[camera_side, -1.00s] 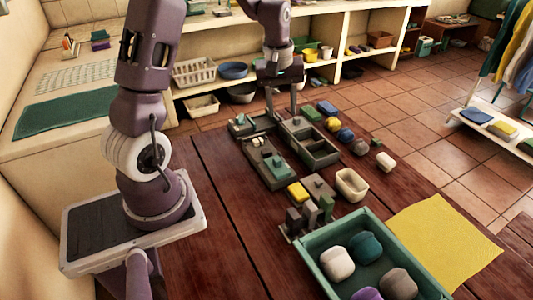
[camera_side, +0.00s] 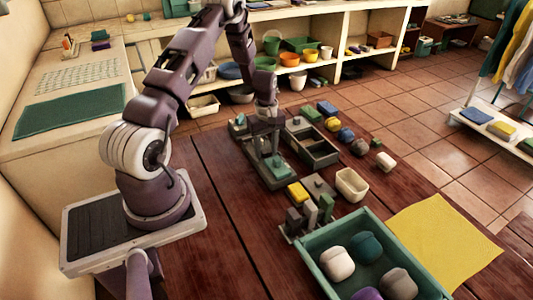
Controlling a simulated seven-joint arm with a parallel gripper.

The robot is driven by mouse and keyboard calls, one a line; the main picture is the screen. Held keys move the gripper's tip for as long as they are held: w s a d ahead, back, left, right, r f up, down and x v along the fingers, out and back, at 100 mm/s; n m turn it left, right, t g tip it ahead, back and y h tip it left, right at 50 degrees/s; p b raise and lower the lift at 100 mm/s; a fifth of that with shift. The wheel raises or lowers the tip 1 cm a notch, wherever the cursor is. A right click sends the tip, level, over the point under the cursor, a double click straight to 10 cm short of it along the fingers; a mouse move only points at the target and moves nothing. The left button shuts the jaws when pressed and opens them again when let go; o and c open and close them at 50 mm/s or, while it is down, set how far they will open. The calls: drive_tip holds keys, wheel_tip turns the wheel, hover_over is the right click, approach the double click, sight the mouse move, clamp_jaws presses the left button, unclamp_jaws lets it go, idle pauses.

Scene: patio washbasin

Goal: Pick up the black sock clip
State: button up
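My gripper (camera_side: 266,150) points down over a long grey tray (camera_side: 284,184) with a green inset, near the middle of the table. Its two fingers look apart, one on each side of small items in the tray. The fingers and wrist partly hide those items, and I cannot tell whether the fingers touch one. I cannot single out the black sock clip for certain at this size; it may be among the small dark pieces under my gripper.
A divided dark tray (camera_side: 318,152) stands just right of my gripper. Upright dark and green blocks (camera_side: 310,213), a yellow block (camera_side: 298,193) and a cream cup (camera_side: 352,184) are nearer. A green bin (camera_side: 307,258) holds rolled socks beside a yellow cloth (camera_side: 443,241). Bare wood lies left.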

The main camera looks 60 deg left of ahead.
clamp_jaws()
